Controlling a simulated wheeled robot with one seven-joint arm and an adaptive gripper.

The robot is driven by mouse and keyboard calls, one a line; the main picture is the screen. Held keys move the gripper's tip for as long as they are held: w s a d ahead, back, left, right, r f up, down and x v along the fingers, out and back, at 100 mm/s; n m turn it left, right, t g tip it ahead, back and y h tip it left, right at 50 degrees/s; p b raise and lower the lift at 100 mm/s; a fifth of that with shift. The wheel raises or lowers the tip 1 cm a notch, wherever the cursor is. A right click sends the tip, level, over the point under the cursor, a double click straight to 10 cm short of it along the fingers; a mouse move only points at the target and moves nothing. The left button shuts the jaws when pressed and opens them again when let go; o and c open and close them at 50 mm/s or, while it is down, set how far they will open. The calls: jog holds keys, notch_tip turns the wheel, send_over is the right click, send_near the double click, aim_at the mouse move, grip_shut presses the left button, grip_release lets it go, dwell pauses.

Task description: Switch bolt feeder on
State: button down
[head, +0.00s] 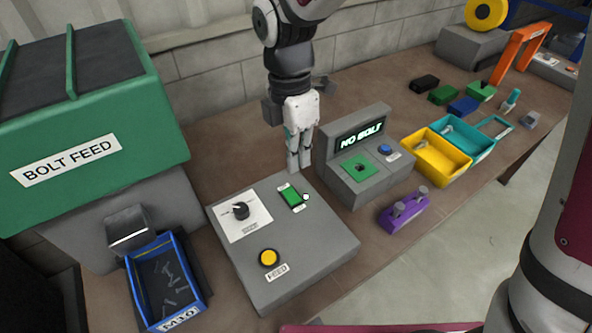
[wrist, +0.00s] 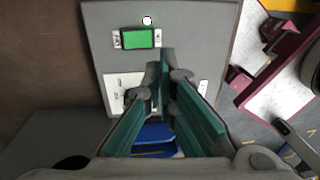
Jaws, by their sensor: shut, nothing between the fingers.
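The grey control box (head: 320,245) carries a green rocker switch (head: 291,196) with white end labels and a small whitish round lamp (head: 305,197) beside it. It also has a black rotary knob (head: 241,210) on a white plate and a yellow button (head: 269,258) labelled FEED. My gripper (head: 299,168) is shut and empty, pointing down near the box's far edge, close to the switch. In the wrist view the green switch (wrist: 138,38) and the lit-looking white lamp (wrist: 147,20) lie beyond my fingertips (wrist: 166,62). My fingers partly hide the knob plate there. I cannot tell whether they touch the box.
The green BOLT FEED hopper (head: 80,110) stands left, above a blue bin (head: 138,290) of bolts. A NO BOLT display station (head: 360,137) stands right of my gripper. A purple holder (head: 405,212), yellow tray (head: 465,173) and teal tray (head: 482,152) are farther right.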

jog(key=shift+s+d+r, duration=0.15)
jog(key=shift+r, duration=1.3)
